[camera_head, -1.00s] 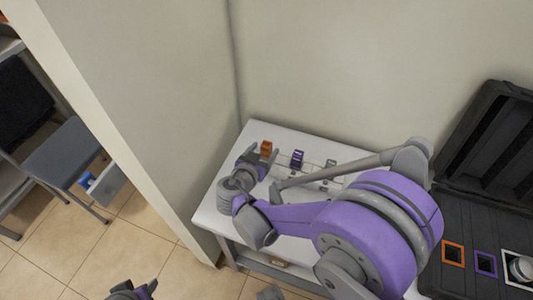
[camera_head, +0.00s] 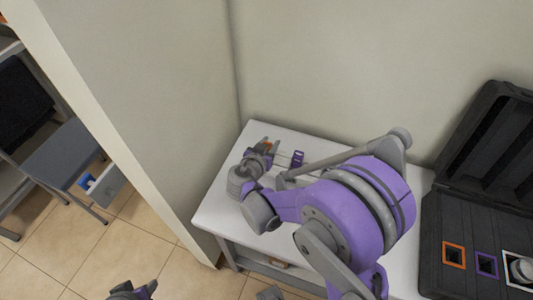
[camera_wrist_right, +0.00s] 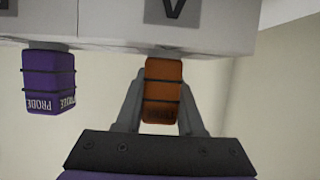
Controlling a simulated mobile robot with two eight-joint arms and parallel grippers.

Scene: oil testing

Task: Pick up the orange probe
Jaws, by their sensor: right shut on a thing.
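The orange probe (camera_wrist_right: 162,88) is between the two fingers of my right gripper (camera_wrist_right: 160,105) in the right wrist view, and the fingers are shut on it. Its far end meets the edge of a white block marked with a letter. In the head view only a bit of the orange probe (camera_head: 268,146) shows at the tips of my right gripper (camera_head: 266,147), over the white table (camera_head: 215,212). A purple probe (camera_head: 298,158) stands to the right of it; it also shows in the right wrist view (camera_wrist_right: 48,82). My left gripper (camera_head: 134,291) shows only partly at the bottom edge.
An open black case (camera_head: 432,245) with orange-framed and purple-framed slots stands at the right. A wall rises behind the table. A chair or small table (camera_head: 68,152) and a drawer (camera_head: 107,186) are at the left. Bare tiled floor lies at lower left.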

